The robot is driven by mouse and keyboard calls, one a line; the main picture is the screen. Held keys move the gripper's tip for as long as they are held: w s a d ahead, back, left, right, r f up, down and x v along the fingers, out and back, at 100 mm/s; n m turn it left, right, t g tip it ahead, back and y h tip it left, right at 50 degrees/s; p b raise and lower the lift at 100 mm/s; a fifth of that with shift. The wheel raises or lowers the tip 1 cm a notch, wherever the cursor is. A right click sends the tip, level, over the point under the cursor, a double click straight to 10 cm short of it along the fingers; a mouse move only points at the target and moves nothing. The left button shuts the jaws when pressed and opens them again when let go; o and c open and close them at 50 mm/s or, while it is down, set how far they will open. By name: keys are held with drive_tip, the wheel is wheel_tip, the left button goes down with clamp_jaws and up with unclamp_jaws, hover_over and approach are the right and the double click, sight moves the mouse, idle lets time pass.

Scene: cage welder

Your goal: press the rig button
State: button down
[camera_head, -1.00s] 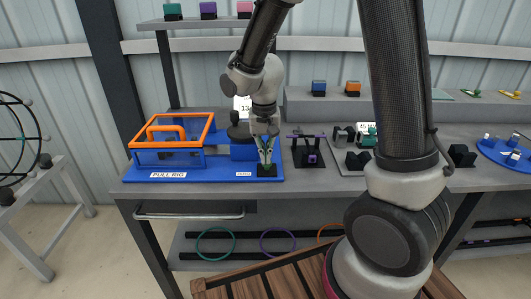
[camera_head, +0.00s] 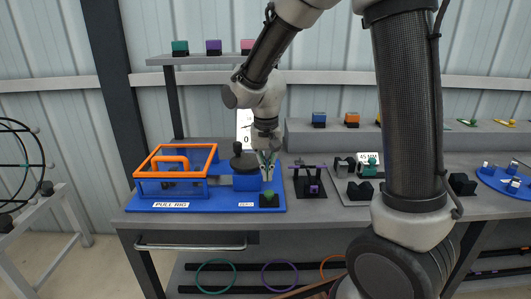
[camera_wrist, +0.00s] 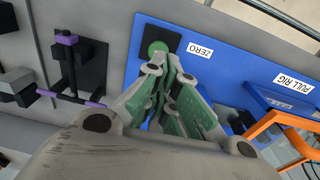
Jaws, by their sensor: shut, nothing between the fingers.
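The rig button is a green cap on a black block (camera_head: 269,198), at the front right corner of the blue pull rig base (camera_head: 220,207), beside the ZERO label (camera_head: 246,204). A white display (camera_head: 246,140) behind the rig reads 0.
An orange-framed guard (camera_head: 176,160) stands on the rig's left. A black stand with a purple piece (camera_head: 308,182) is close to the right of the button. A drawer handle (camera_head: 190,247) runs below the table edge.

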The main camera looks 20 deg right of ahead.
sight(267, 192)
wheel_tip(267, 192, up, 7)
drive_tip(key=shift+s+r, duration=0.15)
drive_tip(key=shift+a, duration=0.1)
idle(0.4)
drive_tip(key=s+d+r+n+t, duration=0.1)
drive_tip(key=s+d+r+t, duration=0.1)
drive_tip(key=s+d, duration=0.5)
drive_tip(key=s+d+r+n+t, duration=0.2)
drive_tip(key=s+d+r, duration=0.3)
drive_tip(key=s, duration=0.8)
drive_tip(key=shift+s+d+n, duration=0.25)
drive_tip(key=shift+d+n, duration=0.05)
drive_tip(key=shift+d, duration=0.6)
